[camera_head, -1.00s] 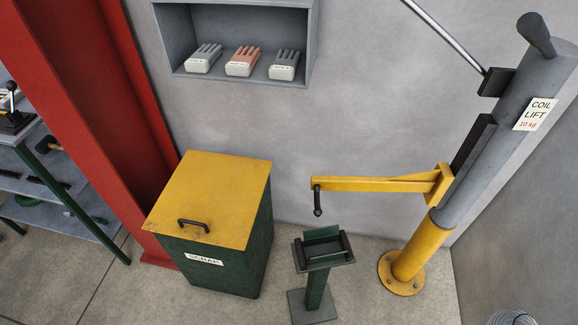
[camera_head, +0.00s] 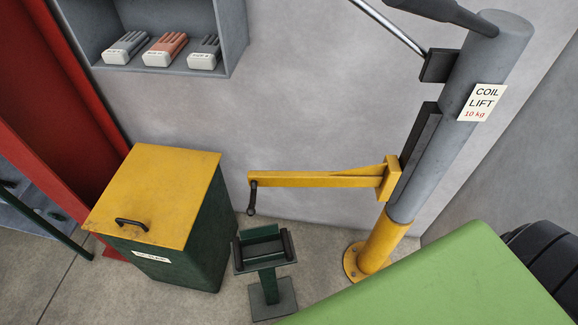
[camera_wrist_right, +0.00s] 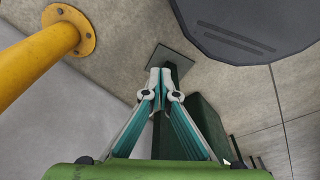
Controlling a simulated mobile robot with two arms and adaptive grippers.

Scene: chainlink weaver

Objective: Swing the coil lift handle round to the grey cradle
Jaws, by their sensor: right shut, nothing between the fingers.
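The coil lift (camera_head: 455,110) is a grey column on a yellow foot (camera_head: 375,250), right of centre in the head view. A dark handle (camera_head: 440,8) at its top points to the upper left, cut by the frame edge. A yellow arm (camera_head: 320,179) reaches left, with a small black crank-like piece (camera_head: 251,198) hanging from its end. A dark green-grey stand with a cradle-like top (camera_head: 262,247) is below that end, apart from it. My right gripper (camera_wrist_right: 160,78) is shut and empty in the right wrist view, away from the handle. My left gripper is not in view.
A yellow-lidded green bin (camera_head: 160,195) stands left of the stand. A wall shelf (camera_head: 235,40) holds several small blocks. A red column (camera_head: 60,110) is at far left. A thin metal rod (camera_head: 390,22) joins the lift from above. The yellow foot (camera_wrist_right: 40,60) shows in the wrist view.

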